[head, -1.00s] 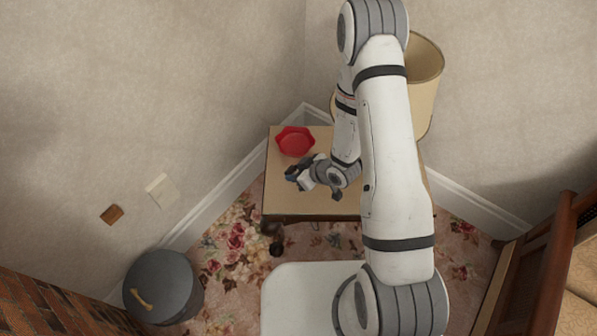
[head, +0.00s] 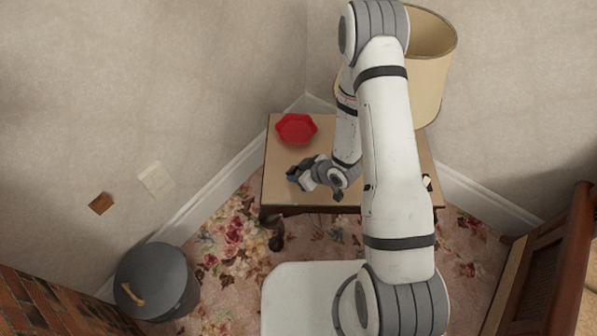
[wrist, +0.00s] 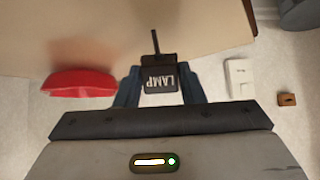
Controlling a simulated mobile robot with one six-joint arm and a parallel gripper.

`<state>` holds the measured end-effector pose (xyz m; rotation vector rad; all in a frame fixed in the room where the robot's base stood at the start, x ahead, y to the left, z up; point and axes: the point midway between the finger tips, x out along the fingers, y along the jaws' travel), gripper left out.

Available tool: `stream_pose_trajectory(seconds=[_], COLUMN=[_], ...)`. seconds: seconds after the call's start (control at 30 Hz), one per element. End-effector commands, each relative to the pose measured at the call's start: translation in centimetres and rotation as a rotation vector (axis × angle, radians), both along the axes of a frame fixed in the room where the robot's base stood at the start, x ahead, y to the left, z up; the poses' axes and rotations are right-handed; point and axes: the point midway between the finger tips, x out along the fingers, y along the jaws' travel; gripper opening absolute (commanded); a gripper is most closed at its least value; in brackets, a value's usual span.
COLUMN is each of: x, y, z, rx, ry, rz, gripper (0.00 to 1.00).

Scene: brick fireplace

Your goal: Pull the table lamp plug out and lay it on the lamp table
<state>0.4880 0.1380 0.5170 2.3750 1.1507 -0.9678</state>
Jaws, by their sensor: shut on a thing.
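My gripper (head: 296,176) is shut on the black plug, which is marked LAMP in the wrist view (wrist: 160,78). The plug sits between the two blue-grey fingers, with a dark cord stub rising from it. In the head view the plug cannot be made out from the dark fingertips. The gripper appears above the left front part of the wooden lamp table (head: 285,204), whose top also shows in the wrist view (wrist: 90,30). The table lamp's beige shade (head: 432,75) stands at the back right, partly hidden by my arm. The plug's height above the table is hard to tell.
A red dish (head: 296,129) lies on the table's back left. A white wall plate (head: 157,179) and a smaller brown plate (head: 101,203) are on the left wall, with nothing plugged in visible. A grey lidded bin (head: 155,281) stands below. A small white object (head: 427,182) shows at the table's right.

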Motion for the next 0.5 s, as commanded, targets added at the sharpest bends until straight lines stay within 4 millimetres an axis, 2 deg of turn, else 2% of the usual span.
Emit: stream_pose_trajectory(seconds=[0.23, 0.27, 0.5], x=[0.03, 0.03, 0.03], y=[-0.02, -0.02, -0.05], z=[-0.01, -0.01, -0.01], rx=[0.0, 0.0, 0.001], ry=[-0.001, -0.001, -0.001], rz=[-0.001, -0.001, -0.001], gripper=[0.0, 0.37, 0.57])
